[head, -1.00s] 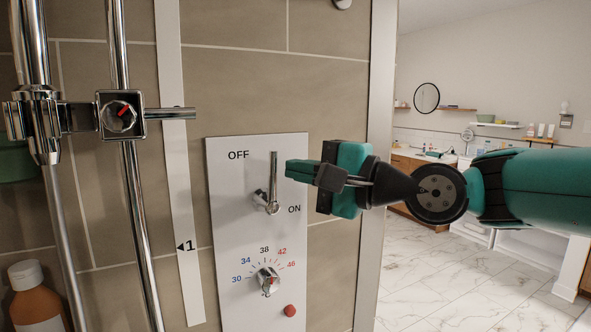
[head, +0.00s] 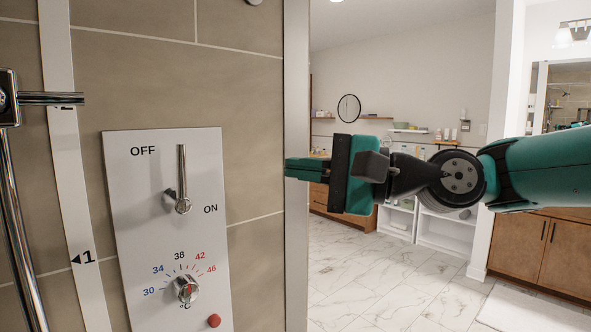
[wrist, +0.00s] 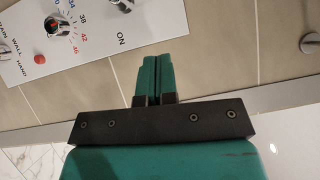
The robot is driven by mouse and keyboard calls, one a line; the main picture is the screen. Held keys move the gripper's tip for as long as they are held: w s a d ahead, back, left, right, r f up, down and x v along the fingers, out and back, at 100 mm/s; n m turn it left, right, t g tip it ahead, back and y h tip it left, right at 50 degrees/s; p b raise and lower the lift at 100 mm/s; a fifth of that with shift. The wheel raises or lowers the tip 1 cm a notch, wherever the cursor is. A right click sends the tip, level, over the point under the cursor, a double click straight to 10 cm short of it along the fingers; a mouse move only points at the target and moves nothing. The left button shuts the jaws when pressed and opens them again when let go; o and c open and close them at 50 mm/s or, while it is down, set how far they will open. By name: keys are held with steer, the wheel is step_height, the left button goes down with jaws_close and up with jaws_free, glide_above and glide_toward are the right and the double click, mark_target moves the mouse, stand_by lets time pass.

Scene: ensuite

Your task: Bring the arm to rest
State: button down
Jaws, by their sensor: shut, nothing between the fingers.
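My gripper (head: 306,168) is shut and empty, with its green fingertips pointing left in the head view. It is right of the white shower control panel (head: 130,240), apart from the lever. In the wrist view, my gripper (wrist: 155,62) shows its two fingers together, with the tiled wall behind them. The chrome lever (head: 183,180) points up on the panel, between the OFF and ON marks. Below it are a chrome temperature dial (head: 186,288) and a red button (head: 214,320). The dial (wrist: 58,25) also shows in the wrist view.
A chrome shower rail (head: 22,230) stands at the far left. The wall's pale edge strip (head: 297,250) is close behind my gripper. Beyond it, the marble floor (head: 370,280) is open, with wooden cabinets (head: 545,250) at the right.

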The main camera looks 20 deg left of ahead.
steer(key=s+d+f+n+t+h, duration=0.1)
steer(key=s+d+f+h, duration=0.3)
steer(key=d, duration=0.6)
steer(key=s+d+f+n+t+h, duration=0.1)
steer(key=s+d+f+n+h, duration=0.2)
steer(key=d+f, duration=0.6)
steer(key=s+d+f+n+t+h, duration=0.1)
steer(key=s+d+f+h, duration=0.5)
steer(key=d, duration=0.7)
steer(key=shift+s+d+f+n+h, duration=0.15)
steer(key=shift+s+f+n+h, duration=0.3)
steer(key=shift+s, duration=0.8)
steer(key=shift+r, duration=0.1)
